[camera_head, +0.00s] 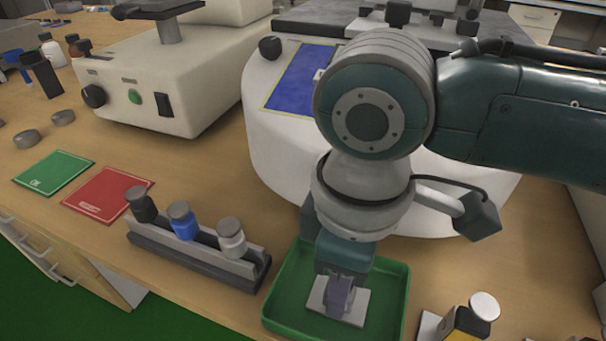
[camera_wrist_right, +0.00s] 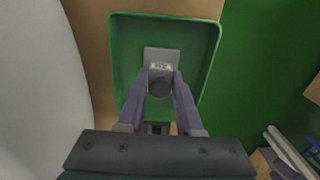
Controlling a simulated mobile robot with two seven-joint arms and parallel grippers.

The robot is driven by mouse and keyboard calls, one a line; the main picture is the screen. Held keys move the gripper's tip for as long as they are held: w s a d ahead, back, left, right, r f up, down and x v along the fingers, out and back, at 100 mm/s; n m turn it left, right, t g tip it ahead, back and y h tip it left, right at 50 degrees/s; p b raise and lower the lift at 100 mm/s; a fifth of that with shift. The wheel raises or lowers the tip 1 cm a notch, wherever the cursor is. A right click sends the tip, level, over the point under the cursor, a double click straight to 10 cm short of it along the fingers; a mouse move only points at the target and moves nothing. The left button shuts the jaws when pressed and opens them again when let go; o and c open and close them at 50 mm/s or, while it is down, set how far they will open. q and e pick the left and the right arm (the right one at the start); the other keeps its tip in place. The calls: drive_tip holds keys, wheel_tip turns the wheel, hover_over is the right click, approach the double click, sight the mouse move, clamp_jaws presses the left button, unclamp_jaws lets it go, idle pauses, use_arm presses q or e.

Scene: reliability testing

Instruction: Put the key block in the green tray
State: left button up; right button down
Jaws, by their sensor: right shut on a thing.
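The key block is a pale square plate (camera_head: 355,308) with a dark round knob, seen in the head view inside the green tray (camera_head: 390,309). In the right wrist view the plate (camera_wrist_right: 162,54) lies over the tray's floor, well inside the raised rim (camera_wrist_right: 209,60). My right gripper (camera_head: 340,298) points down into the tray. Its two purple fingers (camera_wrist_right: 160,86) are shut on the block's knob, one on each side. I cannot tell whether the plate touches the tray floor. My left gripper is not in view.
Left of the tray stands a grey rack (camera_head: 190,262) with three capped vials. Further left lie a red mat (camera_head: 106,195) and a green mat (camera_head: 53,172). A yellow-and-black item (camera_head: 470,322) is right of the tray. A large white machine (camera_head: 270,150) stands behind.

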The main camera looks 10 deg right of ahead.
drive_tip(key=shift+f, duration=0.1)
drive_tip(key=c, duration=0.6)
unclamp_jaws()
drive_tip(key=shift+r+p, duration=1.95)
drive_tip(key=shift+r, duration=4.25)
